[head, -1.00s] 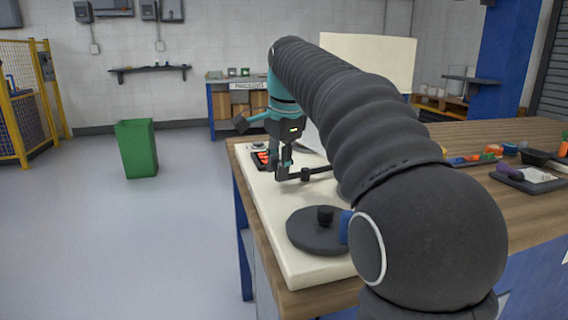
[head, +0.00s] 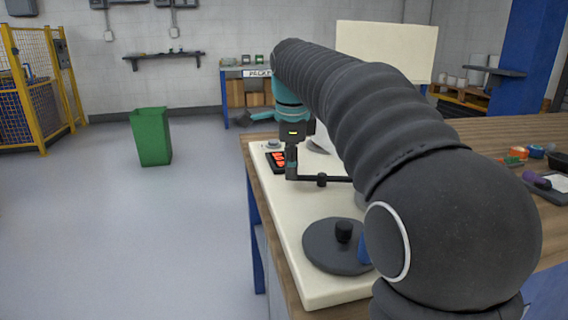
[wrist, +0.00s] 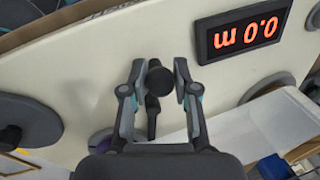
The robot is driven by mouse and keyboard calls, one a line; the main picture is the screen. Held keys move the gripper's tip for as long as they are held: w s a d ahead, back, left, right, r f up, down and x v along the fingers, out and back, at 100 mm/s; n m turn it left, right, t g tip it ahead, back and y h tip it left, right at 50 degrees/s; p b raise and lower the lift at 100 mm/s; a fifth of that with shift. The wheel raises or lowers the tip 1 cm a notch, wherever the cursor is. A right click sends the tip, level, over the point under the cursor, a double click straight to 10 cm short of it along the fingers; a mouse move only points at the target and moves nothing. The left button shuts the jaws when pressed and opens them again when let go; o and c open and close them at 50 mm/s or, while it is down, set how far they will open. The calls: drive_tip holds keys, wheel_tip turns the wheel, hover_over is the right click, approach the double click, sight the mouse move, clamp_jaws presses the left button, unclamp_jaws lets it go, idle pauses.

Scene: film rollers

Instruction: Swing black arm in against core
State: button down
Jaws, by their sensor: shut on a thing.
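The black arm (head: 335,179) is a thin bar with a small knob along it, low over the cream board (head: 280,225) in the head view. Its left end is at my gripper (head: 291,168). In the wrist view my gripper (wrist: 160,90) has one finger on each side of a round black knob (wrist: 158,80), shut on it. A short dark stem (wrist: 152,120) runs from the knob toward my palm. The right end of the bar is hidden behind my own arm in the head view. I cannot clearly make out the core.
A dark grey disc (head: 320,250) with a black knob lies at the board's near end. A display (wrist: 243,30) with red digits reads 0.0 m. Small coloured items and a dark tray lie on the wooden table at right. A green bin (head: 151,136) stands on open floor at left.

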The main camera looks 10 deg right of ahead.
idle(0.3)
drive_tip(key=c, duration=0.9)
unclamp_jaws()
drive_tip(key=shift+o, duration=0.2)
drive_tip(key=shift+r, duration=0.15)
wheel_tip(320, 180, up, 12)
drive_tip(key=s, duration=0.2)
drive_tip(key=shift+a+f, duration=0.2)
drive_tip(key=shift+f, duration=0.05)
